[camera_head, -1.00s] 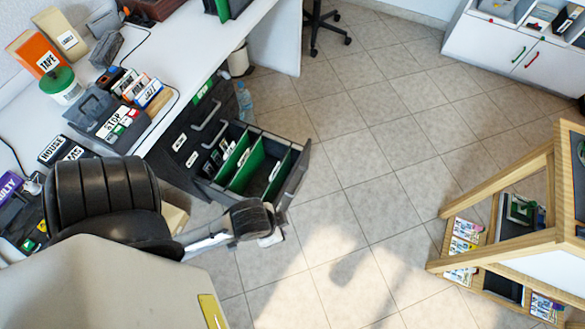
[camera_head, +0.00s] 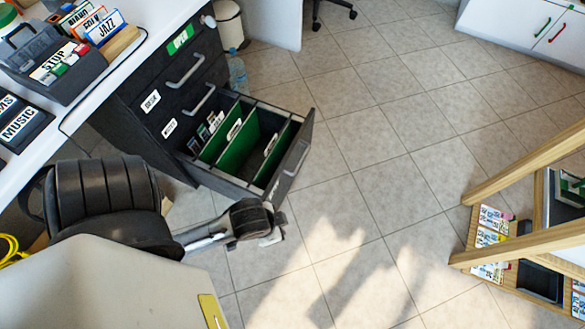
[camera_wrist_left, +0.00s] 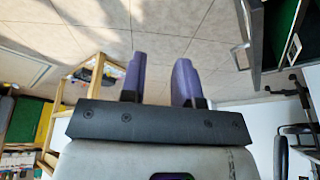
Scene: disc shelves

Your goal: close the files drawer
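The files drawer (camera_head: 252,137) is the lowest one of the black cabinet (camera_head: 150,92) and stands pulled out, with green dividers and papers inside. Its front carries a grey handle (camera_head: 297,158). My left gripper (camera_head: 270,236) is low in front of the drawer front, apart from it, and its fingers are hard to make out in the head view. In the left wrist view the two purple fingers (camera_wrist_left: 160,62) are apart with nothing between them. The drawer front's handle (camera_wrist_left: 240,54) shows there at the upper right, beside the fingers. My right gripper is not in view.
A white desk (camera_head: 130,62) with signs and disc boxes runs over the cabinet. A bottle (camera_head: 237,73) and a bin (camera_head: 229,25) stand beside the cabinet. A wooden shelf (camera_head: 520,245) is at the right. The tiled floor (camera_head: 375,140) between is clear.

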